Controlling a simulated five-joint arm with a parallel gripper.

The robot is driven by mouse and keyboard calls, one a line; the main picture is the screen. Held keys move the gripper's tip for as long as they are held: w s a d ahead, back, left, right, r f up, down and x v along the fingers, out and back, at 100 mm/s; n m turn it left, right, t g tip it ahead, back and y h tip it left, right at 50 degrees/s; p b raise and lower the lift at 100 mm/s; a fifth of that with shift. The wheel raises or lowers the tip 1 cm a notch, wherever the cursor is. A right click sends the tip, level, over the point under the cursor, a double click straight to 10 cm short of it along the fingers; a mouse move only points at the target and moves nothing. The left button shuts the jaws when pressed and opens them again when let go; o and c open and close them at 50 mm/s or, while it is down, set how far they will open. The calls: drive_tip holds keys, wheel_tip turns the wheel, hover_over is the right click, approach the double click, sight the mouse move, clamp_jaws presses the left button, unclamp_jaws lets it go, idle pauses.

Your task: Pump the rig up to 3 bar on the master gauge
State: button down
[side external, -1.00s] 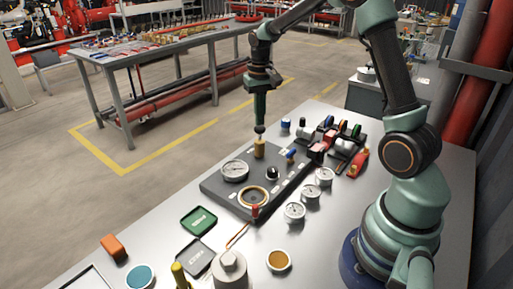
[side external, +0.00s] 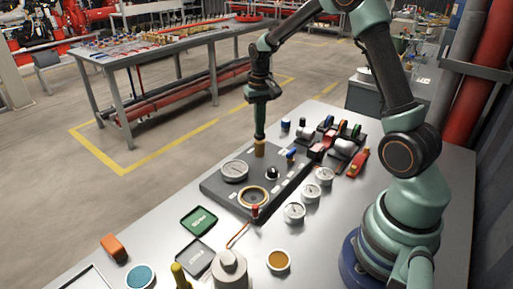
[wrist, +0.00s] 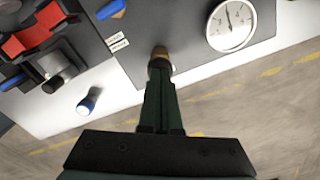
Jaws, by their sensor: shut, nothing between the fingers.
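The dark rig plate (side external: 218,191) lies on the grey bench. A white dial gauge (side external: 235,171) is set in its left part and also shows at upper right in the wrist view (wrist: 231,25). Its needle points roughly towards the top of that picture; I cannot read the numbers. A brass plunger (side external: 260,150) stands at the plate's far end. My gripper (side external: 260,138) points straight down with its shut fingertips on top of the plunger. In the wrist view my gripper (wrist: 160,68) covers part of the plunger (wrist: 159,52).
A brass-rimmed round port (side external: 253,197), a black knob (side external: 272,173) and a blue lever (side external: 291,154) sit on the plate. Loose gauges (side external: 294,212) and red-and-black valves (side external: 318,152) stand to its right. Green and grey trays (side external: 199,220) lie in front.

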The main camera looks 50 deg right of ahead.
drive_tip(key=shift+r, duration=1.5)
drive_tip(key=shift+r, duration=0.1)
wheel_tip(320, 180, up, 7)
idle(0.4)
